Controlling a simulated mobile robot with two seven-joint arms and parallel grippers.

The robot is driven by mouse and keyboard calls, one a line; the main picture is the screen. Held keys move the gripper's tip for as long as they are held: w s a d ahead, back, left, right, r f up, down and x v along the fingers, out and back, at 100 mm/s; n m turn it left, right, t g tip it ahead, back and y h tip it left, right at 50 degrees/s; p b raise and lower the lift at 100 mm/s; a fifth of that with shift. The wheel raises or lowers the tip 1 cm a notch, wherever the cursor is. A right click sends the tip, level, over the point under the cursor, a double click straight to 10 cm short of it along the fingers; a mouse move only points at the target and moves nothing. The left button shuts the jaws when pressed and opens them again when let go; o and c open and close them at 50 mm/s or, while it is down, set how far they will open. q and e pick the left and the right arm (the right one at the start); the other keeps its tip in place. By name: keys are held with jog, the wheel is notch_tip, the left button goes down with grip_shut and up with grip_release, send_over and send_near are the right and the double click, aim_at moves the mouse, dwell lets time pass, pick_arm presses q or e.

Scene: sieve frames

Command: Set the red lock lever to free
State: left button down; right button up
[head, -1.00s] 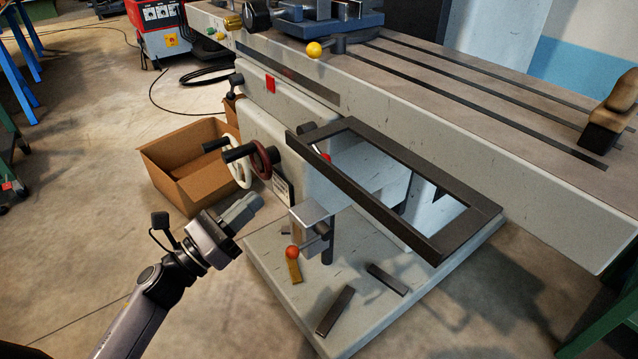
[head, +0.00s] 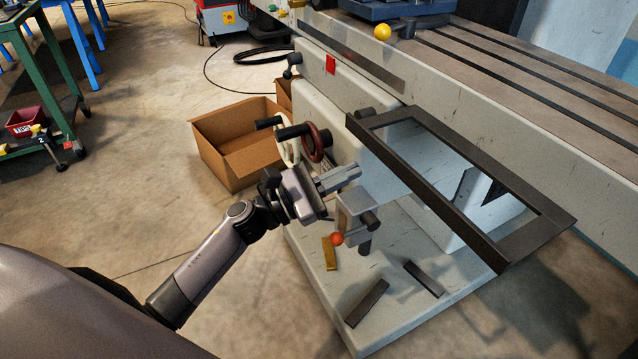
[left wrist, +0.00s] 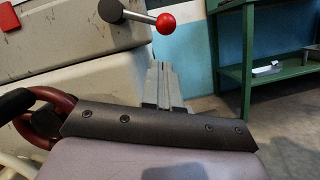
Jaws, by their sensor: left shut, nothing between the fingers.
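The red lock lever shows in the left wrist view as a red ball (left wrist: 166,23) on a metal rod. The rod runs right and slightly down from a dark hub (left wrist: 111,10) on the pale machine body. In the head view the hub (head: 365,114) shows beside a dark frame, but I cannot make out the red ball there. My left gripper (head: 354,172) is shut and empty in front of the machine, below the hub. Its fingers (left wrist: 163,70) show below the red ball in the left wrist view, apart from it in the picture. My right gripper is not in view.
A dark rectangular frame (head: 430,185) juts out beside the hub. Handwheels (head: 313,143) are left of my gripper. A grey block with an orange-red knob (head: 337,239) is just below it. Loose bars (head: 368,303) lie on the machine base. A cardboard box (head: 215,160) stands left.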

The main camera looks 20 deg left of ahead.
pick_arm(q)
jog(key=r, duration=0.1)
jog(key=d+r, duration=0.1)
jog(key=shift+w+d+r+p, duration=0.15)
jog(key=shift+d+r+p, duration=0.15)
jog(key=shift+r+p, duration=0.05)
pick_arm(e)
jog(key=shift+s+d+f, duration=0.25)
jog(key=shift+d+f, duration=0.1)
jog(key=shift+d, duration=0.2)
pick_arm(q)
jog(key=shift+d+r+n+t, duration=0.25)
jog(key=shift+r+n+t, duration=0.05)
jog(key=shift+n, duration=0.4)
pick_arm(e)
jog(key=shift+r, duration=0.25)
